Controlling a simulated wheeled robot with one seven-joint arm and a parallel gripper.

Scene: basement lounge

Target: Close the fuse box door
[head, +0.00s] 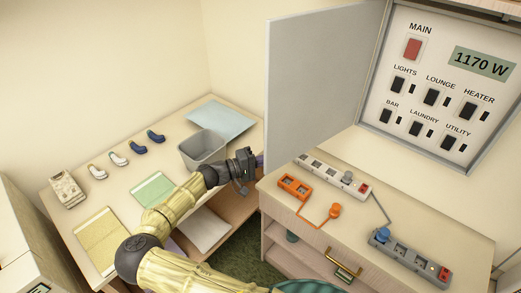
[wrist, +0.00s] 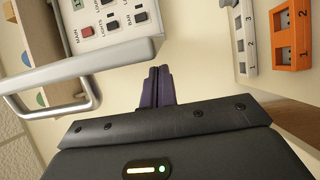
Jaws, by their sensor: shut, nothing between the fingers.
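The fuse box (head: 371,112) is on the wall at the right in the head view, its switch panel exposed. Its grey door (head: 315,85) stands wide open to the left. In the wrist view the switch panel (wrist: 118,20) is at the upper left, with a pale grey bar, apparently the door's edge (wrist: 85,65), before it. A loop handle (wrist: 92,92) shows there too. My gripper (head: 259,160) is at the door's lower left corner; its dark purple fingers (wrist: 157,85) are shut and empty. I cannot tell whether it touches the door.
Below the fuse box, a cabinet top (head: 445,238) holds an orange adapter (head: 294,187) and power strips (head: 332,174). A desk (head: 115,215) at the left carries a grey bin (head: 203,149), papers and small items. A gap separates desk and cabinet.

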